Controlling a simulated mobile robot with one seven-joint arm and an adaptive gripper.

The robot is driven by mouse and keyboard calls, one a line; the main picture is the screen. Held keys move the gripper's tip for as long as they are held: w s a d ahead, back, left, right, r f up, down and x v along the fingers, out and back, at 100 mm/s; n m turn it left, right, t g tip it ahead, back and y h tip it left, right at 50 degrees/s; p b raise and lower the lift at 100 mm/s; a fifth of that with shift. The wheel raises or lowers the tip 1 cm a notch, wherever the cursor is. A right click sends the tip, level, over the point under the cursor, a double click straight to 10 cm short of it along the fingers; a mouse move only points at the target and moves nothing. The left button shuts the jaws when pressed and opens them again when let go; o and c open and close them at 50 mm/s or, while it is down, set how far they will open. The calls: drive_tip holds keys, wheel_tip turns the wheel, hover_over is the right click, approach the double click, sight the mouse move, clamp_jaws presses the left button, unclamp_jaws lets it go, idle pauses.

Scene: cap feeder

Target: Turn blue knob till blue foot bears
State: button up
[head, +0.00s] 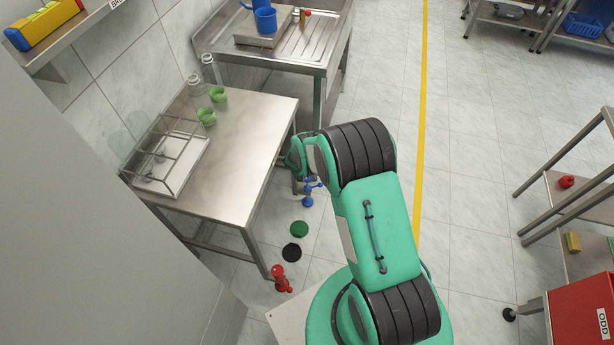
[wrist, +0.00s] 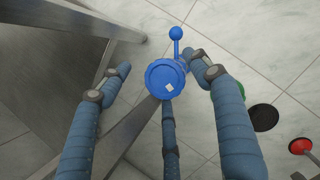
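The blue knob (wrist: 166,78) is a round blue disc with a small light patch, seen from above in the wrist view. A blue arm with a ball end (wrist: 176,34) sticks out beyond it. In the head view the blue knob and blue foot (head: 308,200) show low near the floor, partly behind my gripper (head: 300,182). In the wrist view my gripper (wrist: 160,68) has its fingers spread around the knob. The left finger is clearly apart; the right fingertip is close beside it, and contact cannot be told. Whether the foot touches the floor is hidden.
A steel table (head: 240,130) with a wire rack and green cups stands left of my gripper. A green disc (head: 299,229), a black disc (head: 292,252) and a red knobbed piece (head: 280,277) are by its front leg. Open floor lies right.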

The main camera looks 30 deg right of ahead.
drive_tip(key=shift+s+a+f, duration=0.1)
drive_tip(key=shift+s+f, duration=0.05)
drive_tip(key=shift+s, duration=0.05)
drive_tip(key=shift+n, duration=0.4)
drive_tip(key=shift+s+n+t+y, duration=0.1)
drive_tip(key=shift+n+t+y, duration=0.25)
drive_tip(key=shift+n, duration=0.35)
drive_tip(key=shift+n+t+y, duration=0.35)
drive_tip(key=shift+n+y, duration=0.05)
drive_tip(key=shift+n, duration=0.9)
drive_tip(key=shift+n+t+y, duration=0.3)
drive_tip(key=shift+n+y, duration=0.05)
drive_tip(key=shift+n, duration=0.95)
drive_tip(key=shift+s+d+f+n+y, duration=0.1)
drive_tip(key=shift+n+y, duration=0.3)
drive_tip(key=shift+n, duration=0.75)
drive_tip(key=shift+d+n+y, duration=0.1)
drive_tip(key=shift+n+y, duration=0.3)
drive_tip(key=shift+n, duration=0.75)
drive_tip(key=shift+d+n+y, duration=0.1)
drive_tip(key=shift+n+y, duration=0.5)
drive_tip(key=shift+n, duration=1)
drive_tip(key=shift+n, duration=0.4)
drive_tip(key=p+v, duration=0.3)
drive_tip(key=v, duration=1)
drive_tip(key=shift+s+d+r, duration=0.25)
drive_tip(key=shift+s+r, duration=0.05)
